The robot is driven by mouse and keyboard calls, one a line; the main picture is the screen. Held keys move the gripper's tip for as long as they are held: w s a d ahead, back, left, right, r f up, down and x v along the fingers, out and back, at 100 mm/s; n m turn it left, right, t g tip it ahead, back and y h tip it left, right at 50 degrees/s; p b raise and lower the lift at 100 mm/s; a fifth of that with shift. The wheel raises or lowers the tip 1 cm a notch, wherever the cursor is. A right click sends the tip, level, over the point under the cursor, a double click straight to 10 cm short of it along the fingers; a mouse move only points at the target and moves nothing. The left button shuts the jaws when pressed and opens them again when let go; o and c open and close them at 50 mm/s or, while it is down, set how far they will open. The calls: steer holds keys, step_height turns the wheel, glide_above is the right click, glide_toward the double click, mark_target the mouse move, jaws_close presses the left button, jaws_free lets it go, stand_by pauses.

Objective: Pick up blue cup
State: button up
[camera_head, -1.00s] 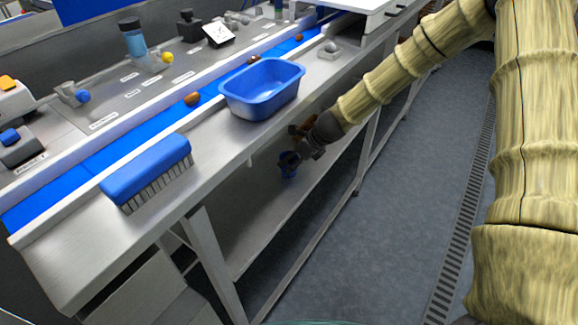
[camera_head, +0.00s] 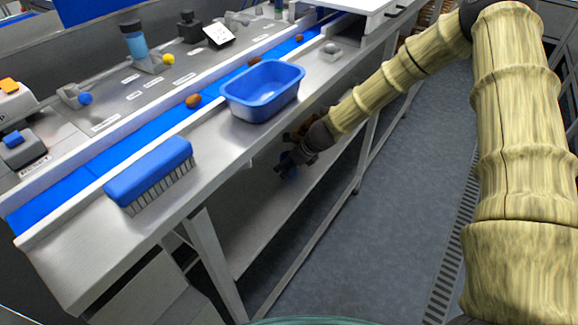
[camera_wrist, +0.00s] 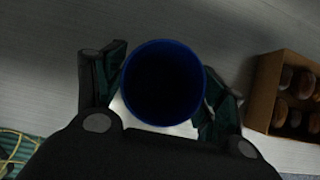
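The blue cup (camera_wrist: 163,82) stands upright on the lower shelf under the conveyor table. In the wrist view I look down into its dark opening. My gripper (camera_wrist: 163,85) has its two fingers spread, one on each side of the cup, very near its wall. Light slivers show between fingers and cup, and firm contact is not visible.
A cardboard box of brown dates (camera_wrist: 268,92) stands to the right of the cup in the wrist view. Above, the table (camera_head: 225,155) carries a blue tub (camera_head: 262,108) and a blue brush (camera_head: 150,170). Table legs (camera_head: 212,250) stand left of my arm.

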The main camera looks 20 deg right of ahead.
steer(key=c, duration=0.6)
